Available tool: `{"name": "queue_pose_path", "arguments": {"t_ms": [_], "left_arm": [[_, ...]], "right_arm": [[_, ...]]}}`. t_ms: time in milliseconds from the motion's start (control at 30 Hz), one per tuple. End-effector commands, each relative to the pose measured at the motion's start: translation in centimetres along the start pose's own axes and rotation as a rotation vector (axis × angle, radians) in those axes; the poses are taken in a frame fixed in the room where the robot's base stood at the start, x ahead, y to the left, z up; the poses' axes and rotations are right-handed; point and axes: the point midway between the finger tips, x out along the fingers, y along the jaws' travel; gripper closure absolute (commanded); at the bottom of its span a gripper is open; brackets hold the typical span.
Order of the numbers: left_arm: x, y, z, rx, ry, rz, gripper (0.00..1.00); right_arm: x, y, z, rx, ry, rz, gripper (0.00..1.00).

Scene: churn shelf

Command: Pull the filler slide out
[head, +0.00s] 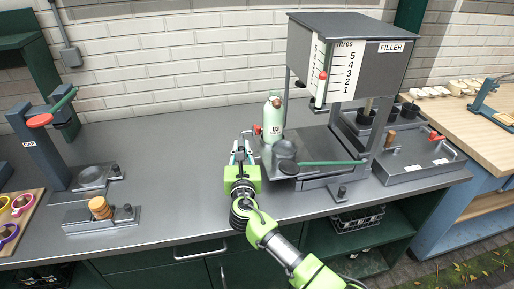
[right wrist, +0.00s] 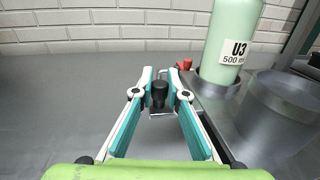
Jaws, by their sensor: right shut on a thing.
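The filler (head: 347,60) is a dark box with a litre scale and a "FILLER" label, standing on legs on the grey bench. Under its left side, a pale green bottle (head: 273,118) marked U3, 500 ml, stands upright in a round holder; it also shows in the right wrist view (right wrist: 233,45). The filler slide seems to be the grey part at this holder, with a black knob (right wrist: 159,92) at its left end. My right gripper (head: 241,146) is shut on this knob; its fingertips (right wrist: 160,92) flank it. My left gripper is out of view.
A grey cup (head: 284,151) and a green lever (head: 333,163) stand just right of my right gripper. A red handle (head: 257,129) is close behind. A press with a red knob (head: 39,120) stands at far left.

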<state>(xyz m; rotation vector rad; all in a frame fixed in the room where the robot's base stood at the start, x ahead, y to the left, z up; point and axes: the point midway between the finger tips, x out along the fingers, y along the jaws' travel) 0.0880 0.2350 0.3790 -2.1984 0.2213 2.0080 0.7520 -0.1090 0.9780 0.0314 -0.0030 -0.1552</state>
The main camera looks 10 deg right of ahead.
Motion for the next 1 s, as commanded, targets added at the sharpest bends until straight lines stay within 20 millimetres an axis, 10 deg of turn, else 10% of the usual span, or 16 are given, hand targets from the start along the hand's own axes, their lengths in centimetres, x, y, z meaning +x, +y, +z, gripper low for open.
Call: {"name": "queue_pose_path", "arguments": {"t_ms": [300, 700, 800, 1000], "left_arm": [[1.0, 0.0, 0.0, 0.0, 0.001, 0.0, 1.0], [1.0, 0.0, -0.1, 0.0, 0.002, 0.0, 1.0], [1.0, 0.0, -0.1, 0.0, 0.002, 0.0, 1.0], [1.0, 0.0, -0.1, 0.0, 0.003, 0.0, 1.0]], "right_arm": [[-0.8, 4.5, -0.4, 0.001, 0.002, 0.0, 1.0], [-0.8, 4.9, -0.3, -0.001, 0.003, -0.001, 1.0], [-0.8, 4.9, -0.3, -0.001, 0.002, -0.001, 0.69], [-0.8, 4.9, -0.2, -0.001, 0.001, -0.001, 0.69]]}}
